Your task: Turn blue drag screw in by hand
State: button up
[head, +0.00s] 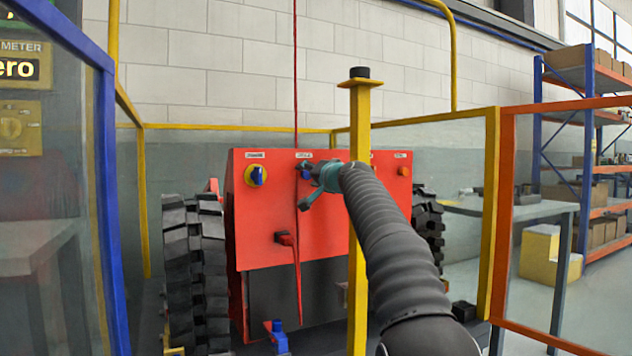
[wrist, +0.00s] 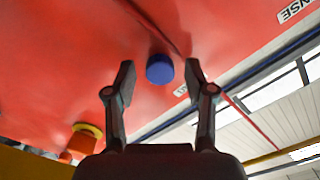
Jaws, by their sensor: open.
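The blue drag screw (wrist: 160,69) is a round blue knob on the red panel (head: 270,230). In the wrist view it sits between the two fingertips of my gripper (wrist: 160,77), with space on both sides, so the fingers do not appear to touch it. My gripper (head: 308,172) is open and empty at the upper middle of the panel in the head view. Only a small blue part of the screw (head: 305,174) shows there, largely hidden by the gripper. How far the screw is turned in cannot be told.
A blue and yellow switch (head: 257,176) is left of my gripper, and an orange knob (head: 404,171) is to the right. A yellow post (head: 359,120) stands close beside my arm. Yellow guard frames surround the machine.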

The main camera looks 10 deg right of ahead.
jog(key=n, duration=0.9)
jog(key=c, duration=0.9)
jog(key=shift+m+p, duration=1.6)
jog(key=shift+m, duration=3.3)
jog(key=shift+c, duration=0.2)
